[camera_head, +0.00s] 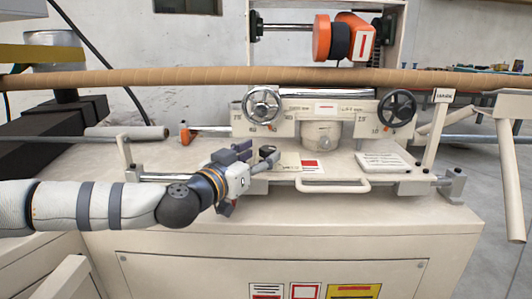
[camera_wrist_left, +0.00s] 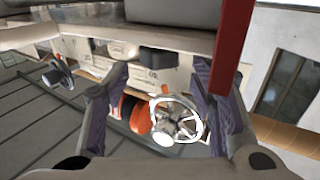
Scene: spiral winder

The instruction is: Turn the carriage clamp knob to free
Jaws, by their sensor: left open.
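The carriage (camera_head: 318,118) is a cream housing on the machine top. It carries a silver handwheel (camera_head: 262,104) on its left and a black handwheel (camera_head: 397,108) on its right. No knob is clearly marked as the clamp knob, so I cannot tell which part it is. My left gripper (camera_head: 264,160) is in front of and below the silver handwheel, apart from it. In the left wrist view my left gripper (camera_wrist_left: 165,80) has its fingers wide apart with nothing held. The silver handwheel (camera_wrist_left: 176,120) shows beyond the gap. My right gripper is out of view.
A long brown tube (camera_head: 180,76) runs across behind the carriage. An orange-ended rod (camera_head: 186,133) is to the left. A cream post (camera_head: 436,135) stands at right.

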